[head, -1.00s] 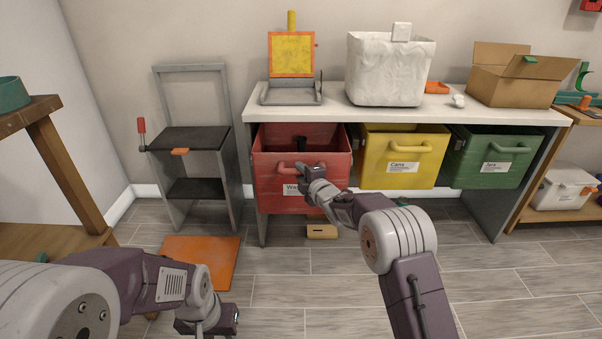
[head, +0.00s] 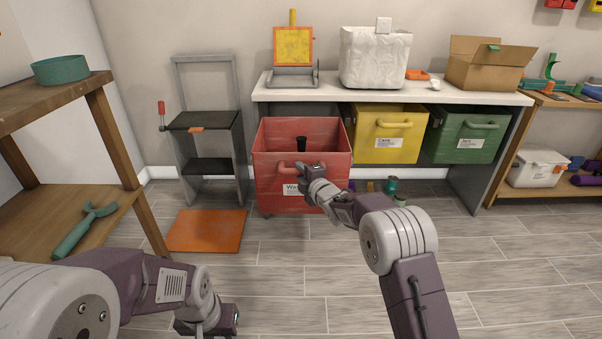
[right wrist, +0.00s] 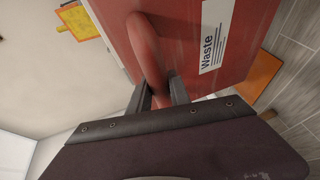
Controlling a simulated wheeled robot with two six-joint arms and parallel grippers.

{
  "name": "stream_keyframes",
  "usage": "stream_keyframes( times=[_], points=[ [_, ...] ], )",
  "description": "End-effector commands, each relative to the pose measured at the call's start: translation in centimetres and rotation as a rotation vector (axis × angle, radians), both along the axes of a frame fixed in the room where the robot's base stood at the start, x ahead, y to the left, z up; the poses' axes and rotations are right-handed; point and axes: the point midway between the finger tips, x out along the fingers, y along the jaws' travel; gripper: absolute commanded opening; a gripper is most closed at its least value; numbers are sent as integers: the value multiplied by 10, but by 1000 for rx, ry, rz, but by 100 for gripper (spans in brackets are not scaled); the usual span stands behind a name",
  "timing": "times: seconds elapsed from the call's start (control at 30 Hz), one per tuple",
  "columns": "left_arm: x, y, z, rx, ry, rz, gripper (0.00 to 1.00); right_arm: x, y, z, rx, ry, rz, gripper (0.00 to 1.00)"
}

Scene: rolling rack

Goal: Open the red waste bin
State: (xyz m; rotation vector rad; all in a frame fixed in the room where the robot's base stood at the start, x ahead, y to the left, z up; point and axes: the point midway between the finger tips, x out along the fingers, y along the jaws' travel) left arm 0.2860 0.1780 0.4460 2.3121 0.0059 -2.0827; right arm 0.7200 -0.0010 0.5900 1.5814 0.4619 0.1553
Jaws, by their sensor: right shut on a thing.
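The red waste bin (head: 272,198) stands pulled out in front of the white counter, its open top showing a dark object inside. Its front carries a white label, reading "Waste" in the right wrist view (right wrist: 211,45). My right gripper (head: 303,172) is shut on the bin's red handle (head: 285,169). In the right wrist view the handle (right wrist: 150,55) passes between the two fingers (right wrist: 162,92). My left gripper (head: 225,322) is low at the bottom left, away from the bin; its finger opening is unclear.
The yellow bin (head: 376,153) and green bin (head: 458,150) hang under the counter (head: 440,97). A step stool (head: 205,140) and an orange mat (head: 207,231) are at left. A wooden shelf (head: 95,95) stands near my left arm.

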Motion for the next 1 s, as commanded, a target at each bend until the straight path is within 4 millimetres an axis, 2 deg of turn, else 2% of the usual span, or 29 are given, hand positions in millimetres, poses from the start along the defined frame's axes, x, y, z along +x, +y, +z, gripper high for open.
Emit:
stream_keyframes(
  times=[0.27, 0.3, 0.37, 0.73, 0.87, 1.0],
  points=[
    [0, 0, 0, 0, 0, 0, 36, 0, 0, 0, 0, -1, 0, 0],
    [0, 0, 0, 0, 0, 0, 36, 0, 0, 0, 0, -1, 0, 32],
    [0, 0, 0, 0, 0, 0, 36, 0, 0, 0, 0, -1, 0, 45],
    [0, 0, 3, 0, 0, 0, 36, -3, -1, 2, 0, -1, 0, 45],
    [0, 0, 11, 0, 0, 0, 36, -17, -7, 7, 2, 1, 0, 45],
    [0, 0, 22, 0, 0, 0, 36, -39, -17, 13, 1, 0, -1, 45]
  ],
)
